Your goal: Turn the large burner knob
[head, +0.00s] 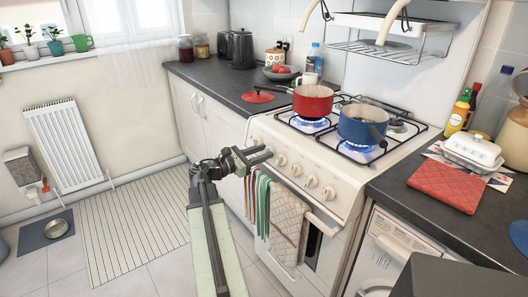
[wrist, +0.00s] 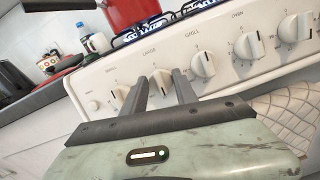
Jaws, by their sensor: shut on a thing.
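The large burner knob (wrist: 160,85) is a white round knob under the word LARGE on the cooker's control panel. In the wrist view my gripper (wrist: 161,77) has one dark finger on each side of it, shut on it. The knob's lower part is hidden behind the fingers and gripper body. In the head view my gripper (head: 266,154) reaches the front panel of the white cooker (head: 338,203) near its left end, and the knob it holds is hard to make out there.
Other knobs sit close by, including the grill knob (wrist: 203,65) and oven knob (wrist: 249,46). A red pot (head: 313,101) and blue pot (head: 362,125) stand over blue flames. Towels (head: 289,222) hang below the panel. The floor to the left is mostly clear.

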